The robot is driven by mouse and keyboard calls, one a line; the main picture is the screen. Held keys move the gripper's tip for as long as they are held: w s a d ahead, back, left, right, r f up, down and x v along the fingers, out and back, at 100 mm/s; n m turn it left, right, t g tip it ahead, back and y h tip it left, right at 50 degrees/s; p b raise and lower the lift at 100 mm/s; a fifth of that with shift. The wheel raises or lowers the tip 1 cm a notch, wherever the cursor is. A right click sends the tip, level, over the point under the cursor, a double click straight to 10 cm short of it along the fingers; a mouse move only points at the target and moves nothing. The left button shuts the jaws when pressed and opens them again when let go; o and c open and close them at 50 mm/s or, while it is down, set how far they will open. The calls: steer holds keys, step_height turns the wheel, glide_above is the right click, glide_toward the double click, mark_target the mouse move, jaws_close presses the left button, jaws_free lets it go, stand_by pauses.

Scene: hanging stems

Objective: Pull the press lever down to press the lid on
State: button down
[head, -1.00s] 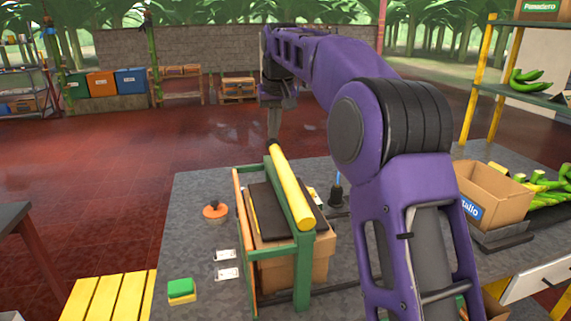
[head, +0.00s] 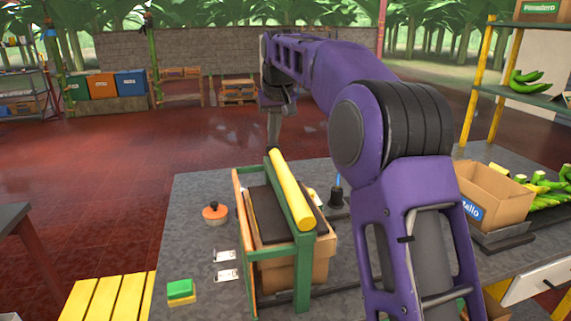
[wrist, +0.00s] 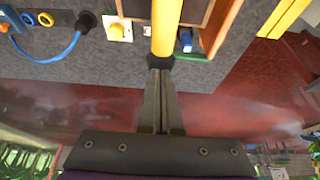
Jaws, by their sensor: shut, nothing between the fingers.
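The press has a green and wood frame (head: 304,270). Its lever is a thick yellow bar (head: 291,190) with a dark end cap, lying slanted across the top. A dark lid or plate (head: 267,217) lies under the bar, over a cardboard box (head: 275,272) inside the frame. My gripper (head: 273,146) is at the far end of the bar, fingers pointing down. In the wrist view my shut fingers (wrist: 161,72) are at the bar's dark cap (wrist: 160,62), with nothing between them. Whether they touch the cap is hard to tell.
An open cardboard box (head: 490,195) and green bananas stand right. The grey table (head: 190,200) is clear at its far left.

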steer(key=shift+s+f, duration=0.1)
steer(key=shift+f, duration=1.35)
stand_by(3.6)
step_height(320, 180, up, 6)
steer(key=p, duration=0.6)
steer(key=shift+r, duration=1.15)
